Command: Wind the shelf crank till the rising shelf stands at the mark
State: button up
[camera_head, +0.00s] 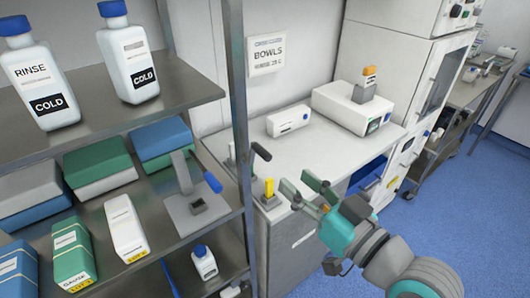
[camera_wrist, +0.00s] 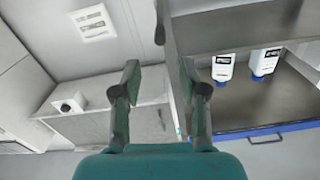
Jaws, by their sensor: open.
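A black-handled crank (camera_head: 261,151) stands by the shelf unit's upright, above the near left corner of the white counter. A blue-handled lever (camera_head: 212,182) sits on a metal plate on the middle shelf. I cannot tell for certain which one is the shelf crank. A yellow upright piece (camera_head: 269,188) stands on a dark base at the counter's near edge; whether it is the mark is unclear. My gripper (camera_head: 298,188) is open and empty, just right of the yellow piece. Its two fingers also show apart in the wrist view (camera_wrist: 159,85), with nothing between them.
The metal shelf unit (camera_head: 188,88) fills the left, holding bottles and boxes; its upright (camera_head: 237,90) stands left of my gripper. A white device (camera_head: 352,108) and a small white box (camera_head: 288,121) sit on the counter (camera_head: 240,142). Blue floor (camera_head: 450,230) is clear at right.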

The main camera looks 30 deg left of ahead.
aim_at(269, 158)
jog(key=w+a+n, duration=0.1)
jog(key=a, duration=0.2)
jog(key=w+a+n, duration=0.1)
jog(key=a, duration=0.2)
jog(key=w+a+n, duration=0.1)
jog(key=w+a, duration=0.1)
jog(key=a, duration=0.2)
jog(key=shift+a, duration=0.1)
dwell(0.3)
grip_shut()
